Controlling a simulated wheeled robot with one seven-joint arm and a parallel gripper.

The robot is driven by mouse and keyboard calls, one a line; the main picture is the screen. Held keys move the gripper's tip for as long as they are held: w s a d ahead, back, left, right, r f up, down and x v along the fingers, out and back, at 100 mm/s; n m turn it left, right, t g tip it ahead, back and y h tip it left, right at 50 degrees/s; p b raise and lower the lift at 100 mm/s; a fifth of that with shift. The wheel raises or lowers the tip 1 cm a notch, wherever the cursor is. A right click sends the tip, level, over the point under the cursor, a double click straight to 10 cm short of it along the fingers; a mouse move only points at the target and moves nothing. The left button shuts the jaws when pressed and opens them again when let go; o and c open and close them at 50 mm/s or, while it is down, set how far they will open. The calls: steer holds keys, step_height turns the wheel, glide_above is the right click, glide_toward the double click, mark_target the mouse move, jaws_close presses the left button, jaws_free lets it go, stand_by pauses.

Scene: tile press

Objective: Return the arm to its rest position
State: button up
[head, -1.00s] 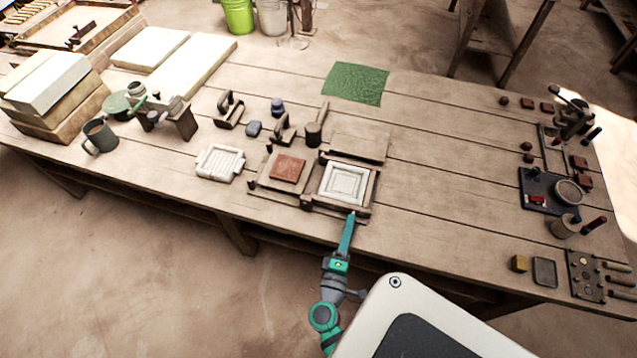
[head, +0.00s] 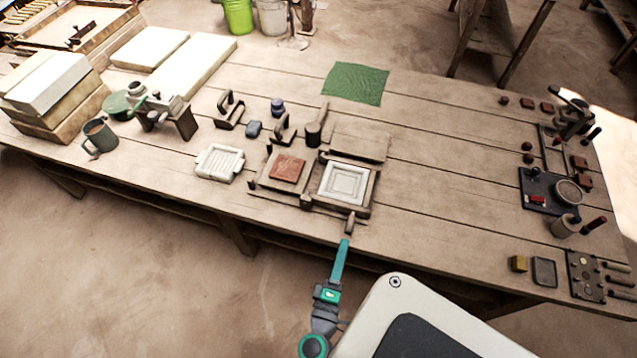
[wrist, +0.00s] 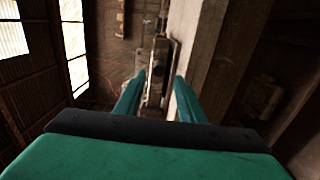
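My gripper (head: 345,243) is at the front edge of the table, just short of the tile press, and touches nothing that I can make out. In the wrist view its two green fingers (wrist: 156,92) stand apart with a gap between them and nothing held. The press (head: 372,190) is a wooden frame around a pale square moulded tile (head: 343,183). A short wooden handle (head: 350,222) sticks out of its front towards my gripper. A reddish square tile (head: 287,168) lies on the board just left of the press.
The wooden table (head: 440,215) is bare right of the press. A white ribbed block (head: 219,162) lies to the left. A green cloth (head: 355,83) lies at the back. Small tools and a dark tray (head: 545,190) stand at the right end. Floor is open in front.

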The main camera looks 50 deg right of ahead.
stand_by(0.4)
steer(key=a+f+t+y, duration=0.25)
steer(key=a+y, duration=0.35)
steer(key=a, duration=0.3)
steer(key=a+f+t+y, duration=0.25)
steer(key=a+y, duration=0.25)
steer(key=a, duration=0.5)
steer(key=s+a+r+m+t+y, duration=0.2)
steer(key=a+r+y, duration=0.4)
steer(key=a+r, duration=0.6)
step_height(320, 180, up, 4)
steer(key=m+t, duration=0.1)
steer(key=t, duration=0.1)
steer(key=shift+a+m+t, duration=0.3)
steer(key=shift+a+m, duration=0.05)
steer(key=shift+m, duration=0.05)
